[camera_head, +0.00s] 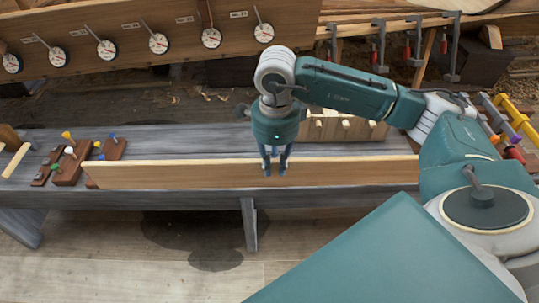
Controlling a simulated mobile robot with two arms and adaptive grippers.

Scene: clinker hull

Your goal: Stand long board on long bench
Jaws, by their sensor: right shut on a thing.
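The long board (170,173) is a pale wooden plank standing on its long edge at the front of the long grey bench (215,140). Its left end is cut at a slant, and its right end is hidden behind my right arm. My right gripper (275,170) points down and is shut on the top edge of the board near the middle. The board's lower edge is along the bench's front edge; I cannot tell whether it touches the bench top. My left gripper is not in view.
Dark wooden blocks with coloured knobs (75,161) lie on the bench's left end. A wooden block with pegs (343,126) stands behind my right gripper. The hull planking (185,35) with round dials and clamps (418,40) runs along the back. Coloured-handled tools (512,120) are at the right.

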